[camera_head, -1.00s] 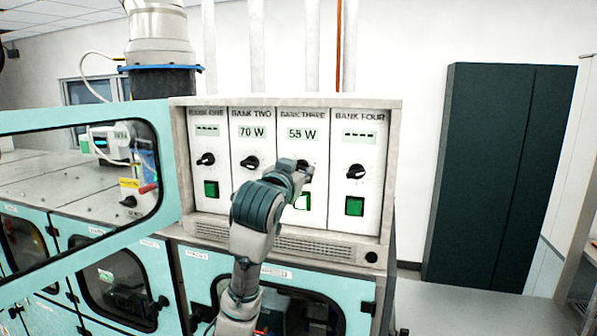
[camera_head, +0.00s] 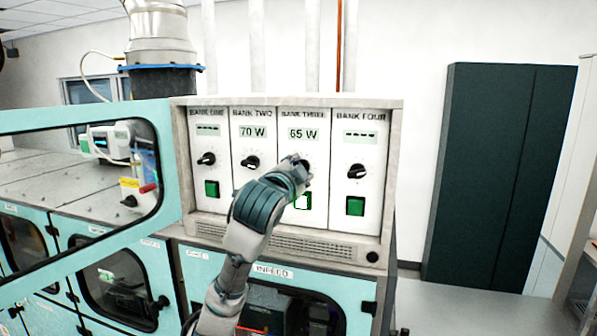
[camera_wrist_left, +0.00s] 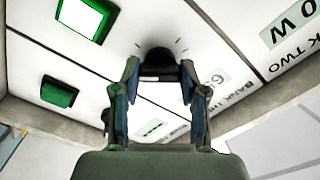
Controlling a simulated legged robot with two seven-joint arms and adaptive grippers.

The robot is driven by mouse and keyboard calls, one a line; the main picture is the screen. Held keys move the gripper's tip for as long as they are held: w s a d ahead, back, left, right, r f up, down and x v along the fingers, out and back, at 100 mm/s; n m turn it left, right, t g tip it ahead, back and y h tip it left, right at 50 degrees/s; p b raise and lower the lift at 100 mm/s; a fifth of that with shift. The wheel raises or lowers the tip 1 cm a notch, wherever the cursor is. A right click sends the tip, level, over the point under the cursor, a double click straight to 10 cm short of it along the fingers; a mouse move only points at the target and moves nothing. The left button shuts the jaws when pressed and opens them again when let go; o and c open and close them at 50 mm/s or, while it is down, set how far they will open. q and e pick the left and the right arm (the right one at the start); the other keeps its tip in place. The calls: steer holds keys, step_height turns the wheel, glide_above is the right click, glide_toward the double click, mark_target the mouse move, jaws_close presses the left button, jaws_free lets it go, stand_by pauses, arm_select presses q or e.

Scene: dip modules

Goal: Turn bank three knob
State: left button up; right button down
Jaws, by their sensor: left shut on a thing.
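The bank three panel (camera_head: 318,152) is the third white panel on the control box, and its display (camera_head: 303,134) reads 65 W. My left gripper (camera_head: 300,172) reaches up from below and covers the bank three knob in the head view. In the left wrist view the dark bank three knob (camera_wrist_left: 158,60) sits between the fingertips of my left gripper (camera_wrist_left: 159,76), which is shut on it. The wrist view is rotated relative to the panel. My right gripper is in neither view.
The bank two knob (camera_head: 250,163) and bank four knob (camera_head: 356,172) flank the gripper. A green button (camera_head: 355,206) sits below the bank four knob, and a lit one (camera_wrist_left: 82,18) is near the gripper. An open teal door frame (camera_head: 60,114) stands at left.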

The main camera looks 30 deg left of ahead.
arm_select(q)
steer(key=shift+w+f+m, duration=0.15)
steer(key=shift+f+m, duration=0.15)
steer(key=shift+m, duration=0.3)
steer(key=o, duration=1)
steer(key=shift+o, duration=0.7)
steer(key=shift+w+r, duration=0.1)
steer(key=v, duration=1.1)
steer(key=shift+s, duration=0.4)
steer(key=shift+a, duration=0.1)
